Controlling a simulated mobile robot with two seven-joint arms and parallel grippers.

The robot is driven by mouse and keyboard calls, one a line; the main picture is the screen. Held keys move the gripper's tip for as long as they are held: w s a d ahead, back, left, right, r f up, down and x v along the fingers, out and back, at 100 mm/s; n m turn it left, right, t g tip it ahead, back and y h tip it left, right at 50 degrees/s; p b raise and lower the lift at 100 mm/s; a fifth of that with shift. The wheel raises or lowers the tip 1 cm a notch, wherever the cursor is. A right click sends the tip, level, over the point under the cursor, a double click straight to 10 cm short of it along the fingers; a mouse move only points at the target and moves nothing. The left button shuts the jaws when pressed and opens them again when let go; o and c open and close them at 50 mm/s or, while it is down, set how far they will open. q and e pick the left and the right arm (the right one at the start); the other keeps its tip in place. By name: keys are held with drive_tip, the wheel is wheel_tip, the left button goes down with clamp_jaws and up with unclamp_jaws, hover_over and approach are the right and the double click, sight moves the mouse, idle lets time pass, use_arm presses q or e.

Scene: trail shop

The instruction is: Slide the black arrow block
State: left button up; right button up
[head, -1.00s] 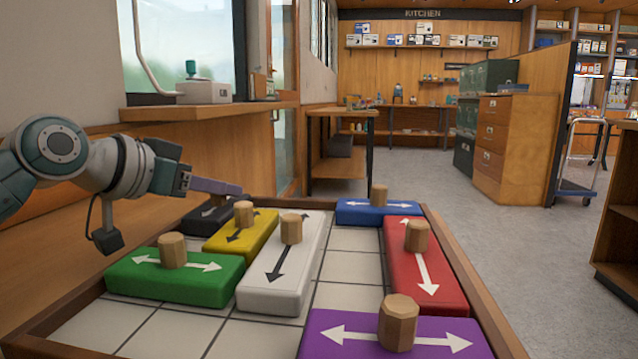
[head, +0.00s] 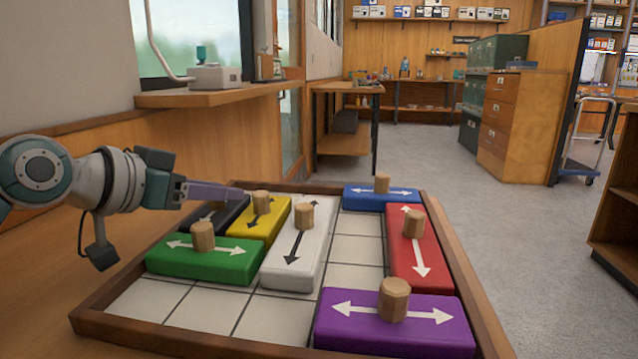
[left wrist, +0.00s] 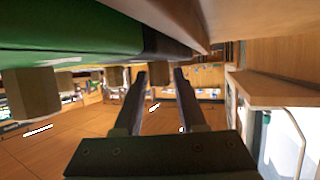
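The black arrow block (head: 236,213) lies at the back left of the tray (head: 130,334), behind the green block (head: 207,262) and left of the yellow block (head: 262,227). My left gripper (head: 238,193) reaches over it from the left, its fingers hiding much of its top. In the left wrist view, the two fingers (left wrist: 160,74) are spread apart, with a wooden peg (left wrist: 158,71) between or just beyond their tips. It appears to be the black block's peg; contact is not clear. My right gripper is out of view.
A white block (head: 294,262) stands right of yellow and green. Blue (head: 380,197), red (head: 421,254) and purple (head: 394,332) blocks line the tray's right side. Bare tiles show in the middle column and front left. A wooden ledge (head: 200,96) runs along the left wall.

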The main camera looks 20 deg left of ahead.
use_arm(q)
drive_tip(key=shift+o, duration=1.2)
drive_tip(key=shift+s+r, duration=0.15)
drive_tip(key=shift+s, duration=0.2)
drive_tip(key=p+v, duration=0.3)
drive_tip(key=v, duration=0.6)
drive_tip(key=shift+s, duration=0.1)
